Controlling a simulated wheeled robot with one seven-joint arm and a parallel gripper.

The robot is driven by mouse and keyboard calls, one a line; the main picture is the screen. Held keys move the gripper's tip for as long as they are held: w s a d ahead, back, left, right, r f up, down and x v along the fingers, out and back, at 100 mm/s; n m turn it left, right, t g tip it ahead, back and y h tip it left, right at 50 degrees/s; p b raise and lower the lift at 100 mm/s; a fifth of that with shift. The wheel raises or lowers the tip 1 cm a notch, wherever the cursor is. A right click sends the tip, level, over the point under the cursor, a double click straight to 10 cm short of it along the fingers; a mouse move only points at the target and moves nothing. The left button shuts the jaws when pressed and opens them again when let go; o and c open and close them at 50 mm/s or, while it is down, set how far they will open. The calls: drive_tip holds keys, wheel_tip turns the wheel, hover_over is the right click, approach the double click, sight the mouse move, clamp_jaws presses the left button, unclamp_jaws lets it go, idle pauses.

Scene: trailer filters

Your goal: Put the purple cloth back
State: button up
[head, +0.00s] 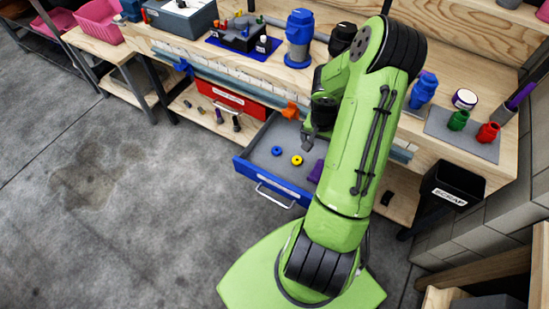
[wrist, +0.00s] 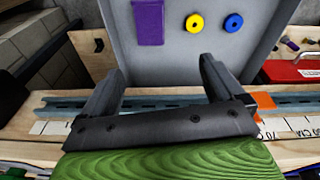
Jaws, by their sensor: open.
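The purple cloth (head: 316,171) lies flat in the open blue drawer (head: 262,192), partly hidden by my arm in the head view. In the wrist view the cloth (wrist: 148,22) is a purple rectangle at the top, beyond my fingers. My gripper (head: 308,137) is over the back part of the drawer, apart from the cloth. In the wrist view my gripper (wrist: 160,68) is open, with nothing between its two fingers.
A blue ring (head: 276,151) and a yellow ring (head: 296,160) lie in the drawer. Bottles and tools crowd the bench top.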

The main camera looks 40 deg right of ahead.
drive_tip(key=w+a+r+n+t+h, duration=0.1)
drive_tip(key=a+r+n, duration=0.2)
drive_tip(key=a+r, duration=0.6)
drive_tip(key=a+r+n+t, duration=0.1)
drive_tip(key=a+r+n, duration=0.2)
drive_tip(key=a+r, duration=0.55)
drive_tip(key=s+a+r+n+t+y, duration=0.2)
drive_tip(key=s+a+r+n, duration=0.3)
drive_tip(key=s+a+r, duration=0.5)
drive_tip(key=shift+s+a+n+t+y, duration=0.2)
drive_tip(key=shift+s+n+t+y, duration=0.1)
drive_tip(key=shift+s+t, duration=0.3)
drive_tip(key=shift+s, duration=0.1)
